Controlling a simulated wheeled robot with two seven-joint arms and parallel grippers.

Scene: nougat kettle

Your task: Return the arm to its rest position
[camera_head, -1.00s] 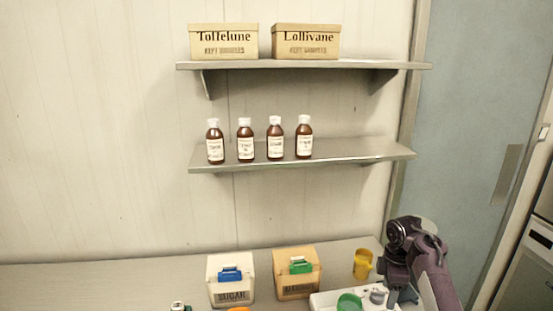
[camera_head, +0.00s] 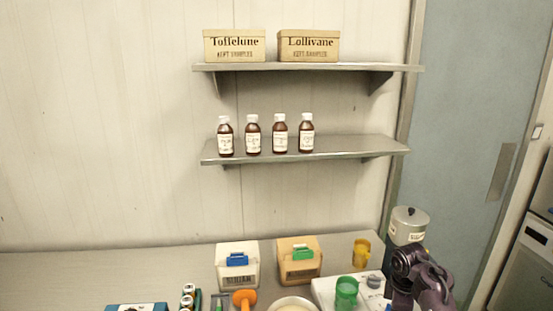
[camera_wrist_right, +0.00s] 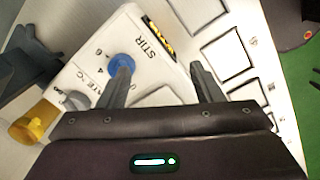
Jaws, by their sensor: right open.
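My right arm (camera_head: 420,276) comes in at the lower right of the head view, over the right end of the counter. Its fingertips are not clear there. In the right wrist view my right gripper (camera_wrist_right: 162,78) is open, with nothing between its fingers. A white control panel (camera_wrist_right: 150,50) lies below it, with a blue knob (camera_wrist_right: 121,66) near the left finger and the word STIR beside it. I cannot tell whether the finger touches the knob. My left gripper is not in view.
A steel canister (camera_head: 408,222) stands behind the arm. A yellow cup (camera_head: 362,253), a green cup (camera_head: 346,292), a white bin (camera_head: 238,278) and a tan bin (camera_head: 299,268) are on the counter. Shelves above hold brown bottles (camera_head: 252,138) and two boxes. The counter's left is clear.

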